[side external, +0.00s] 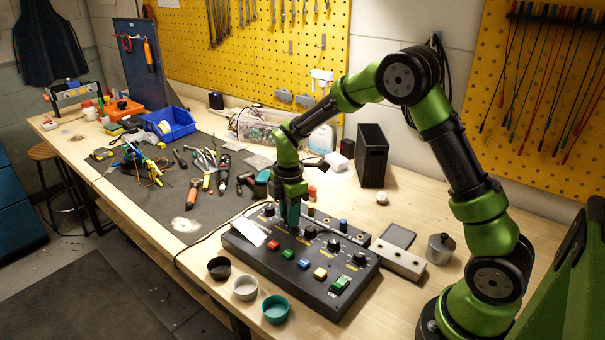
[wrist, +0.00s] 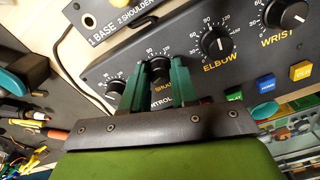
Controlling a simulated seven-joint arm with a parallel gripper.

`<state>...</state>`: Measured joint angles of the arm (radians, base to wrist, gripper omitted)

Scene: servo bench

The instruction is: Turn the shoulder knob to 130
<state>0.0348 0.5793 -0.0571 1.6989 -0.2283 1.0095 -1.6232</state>
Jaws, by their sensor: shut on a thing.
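The shoulder knob (wrist: 160,66) is a black dial on the dark control box (side external: 300,285), second from the left in its row. My gripper (wrist: 156,80) points down at the box, and its two teal fingers are closed on the knob from either side. The knob's pointer and most of its scale are hidden by the fingers, so I cannot read its setting. In the side view my gripper (side external: 290,216) covers the knob. The base knob (wrist: 115,90) is on one side, and the elbow knob (wrist: 215,42) is on the other.
The wrist knob (wrist: 286,14) lies past the elbow knob. Coloured buttons (side external: 303,264) and a green rocker switch (side external: 340,284) line the box's front. Three small cups (side external: 245,288) stand in front; a metal jar (side external: 440,248) is at right.

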